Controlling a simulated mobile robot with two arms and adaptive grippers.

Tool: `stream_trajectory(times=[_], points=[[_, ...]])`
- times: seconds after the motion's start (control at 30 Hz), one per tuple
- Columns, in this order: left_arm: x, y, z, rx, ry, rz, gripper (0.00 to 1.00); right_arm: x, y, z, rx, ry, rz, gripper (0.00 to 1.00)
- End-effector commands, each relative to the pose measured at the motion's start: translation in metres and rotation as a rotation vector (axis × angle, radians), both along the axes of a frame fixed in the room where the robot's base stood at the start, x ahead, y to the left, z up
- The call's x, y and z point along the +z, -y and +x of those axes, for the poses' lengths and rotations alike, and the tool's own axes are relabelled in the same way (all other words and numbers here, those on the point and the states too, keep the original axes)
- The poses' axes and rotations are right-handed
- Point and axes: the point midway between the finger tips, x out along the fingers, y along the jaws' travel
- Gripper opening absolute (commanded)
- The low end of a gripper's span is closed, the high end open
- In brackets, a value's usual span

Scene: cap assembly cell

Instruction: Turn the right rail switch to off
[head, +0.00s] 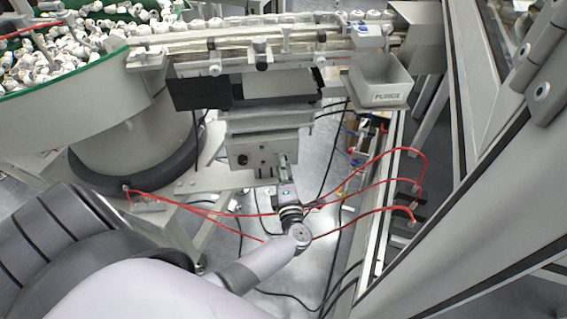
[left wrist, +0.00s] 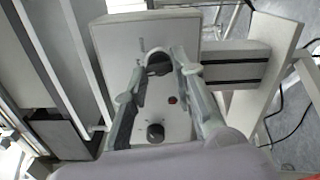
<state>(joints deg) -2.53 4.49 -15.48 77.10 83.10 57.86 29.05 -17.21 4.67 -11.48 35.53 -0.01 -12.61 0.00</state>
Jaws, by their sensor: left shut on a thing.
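The grey rail control box (head: 250,145) hangs under the rail in the head view, and its front panel (left wrist: 180,125) fills the middle of the left wrist view. My left gripper (head: 282,162) reaches the right side of this panel. In the left wrist view its two fingers (left wrist: 159,68) are closed around the right rail switch (left wrist: 158,62), a dark rotary knob. The knob's exact pointing direction is hard to tell. A second dark knob (left wrist: 155,132) is free on the panel and shows left of my gripper in the head view (head: 243,159). My right gripper is not in view.
A small red button (left wrist: 172,99) sits between the knobs. A grey PURGE bin (head: 380,88) hangs right of the box. Red hoses (head: 375,187) and black cables run below. A green-rimmed bowl (head: 60,82) of white caps stands at the left.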

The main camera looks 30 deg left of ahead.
Motion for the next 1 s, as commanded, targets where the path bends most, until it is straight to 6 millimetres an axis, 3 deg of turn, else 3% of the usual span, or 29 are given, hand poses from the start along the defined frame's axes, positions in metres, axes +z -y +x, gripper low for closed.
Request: stream_trajectory(times=[0.3,0.87,0.9,1.0], points=[[-0.0004,0.0006,-0.0006,-0.001,-0.093,0.099,0.00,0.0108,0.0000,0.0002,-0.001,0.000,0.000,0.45],[-0.0012,0.0010,-0.0003,-0.003,-0.113,0.123,0.00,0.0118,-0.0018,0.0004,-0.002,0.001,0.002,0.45],[-0.0012,0.0010,-0.0003,-0.003,-0.113,0.123,0.26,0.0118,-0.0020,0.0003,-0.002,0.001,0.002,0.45],[-0.0010,0.0009,-0.0003,-0.002,-0.113,0.123,0.32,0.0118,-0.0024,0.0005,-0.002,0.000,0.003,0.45]])
